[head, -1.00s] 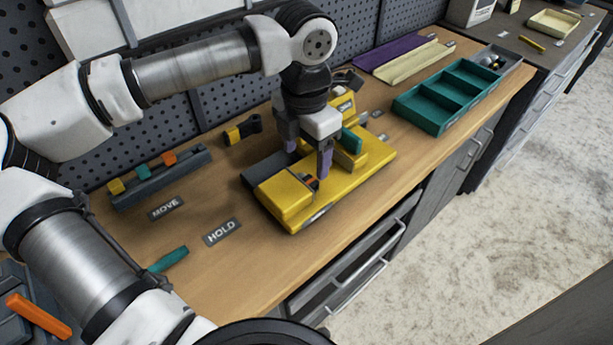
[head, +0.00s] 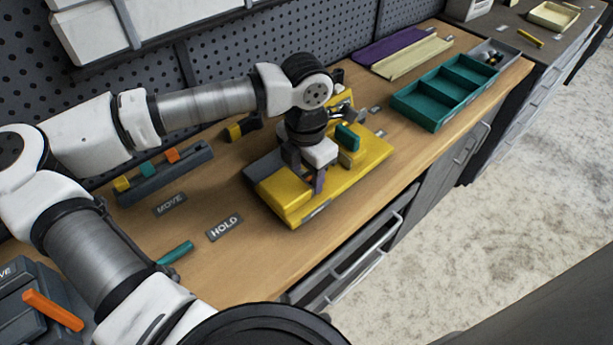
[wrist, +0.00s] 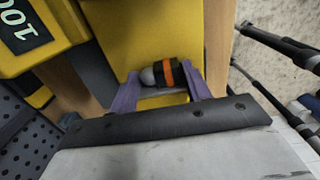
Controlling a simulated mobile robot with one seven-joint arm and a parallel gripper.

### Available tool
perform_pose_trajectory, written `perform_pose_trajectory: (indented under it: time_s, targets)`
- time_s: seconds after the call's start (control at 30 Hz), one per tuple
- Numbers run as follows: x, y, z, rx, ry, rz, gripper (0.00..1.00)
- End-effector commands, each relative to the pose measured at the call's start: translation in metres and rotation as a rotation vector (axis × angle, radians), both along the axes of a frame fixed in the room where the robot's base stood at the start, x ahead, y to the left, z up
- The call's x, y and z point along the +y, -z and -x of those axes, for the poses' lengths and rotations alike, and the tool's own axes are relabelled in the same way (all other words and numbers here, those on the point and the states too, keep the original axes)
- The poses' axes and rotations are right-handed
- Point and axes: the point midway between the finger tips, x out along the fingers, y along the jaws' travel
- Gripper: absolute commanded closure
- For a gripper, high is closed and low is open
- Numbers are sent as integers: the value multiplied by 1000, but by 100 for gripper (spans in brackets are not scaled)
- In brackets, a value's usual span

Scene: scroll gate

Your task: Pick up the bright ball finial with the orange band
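The finial (wrist: 166,74) with a pale grey ball end, a dark body and an orange band lies on its side at the yellow fixture (head: 366,158) in the wrist view. My gripper (wrist: 164,80) has its two purple fingers apart, one at each end of the finial. The ball end is close to the left finger; I cannot tell whether it touches.
A teal block (head: 347,136) stands up on the fixture beside my gripper. A teal compartment tray (head: 432,112) is at the right. A grey rack with coloured blocks (head: 168,177) and the MOVE and HOLD labels (head: 224,227) are at the left. An open drawer (head: 345,270) is below.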

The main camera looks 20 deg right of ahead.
Motion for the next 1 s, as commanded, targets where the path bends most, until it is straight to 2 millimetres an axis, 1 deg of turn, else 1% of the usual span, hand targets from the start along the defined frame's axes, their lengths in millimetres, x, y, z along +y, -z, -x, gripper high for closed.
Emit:
perform_pose_trajectory:
  time_s: [0.03,0.2,0.23,0.27,0.47,0.63,0.77,0.87,0.97,1.0]
  targets:
    - [0,0,0,0,0,0,59]
    - [0,0,0,0,0,0,81]
    - [0,0,0,-1,0,0,83]
    - [0,0,0,-1,0,0,87]
    - [0,-1,0,-1,-1,0,87]
    - [0,-9,-1,-3,-2,0,87]
    - [0,-25,-1,-4,-3,0,87]
    - [0,-44,-2,-6,-4,-1,87]
    - [0,-69,-2,-7,-3,-1,87]
    - [0,-81,-2,-7,-4,1,87]
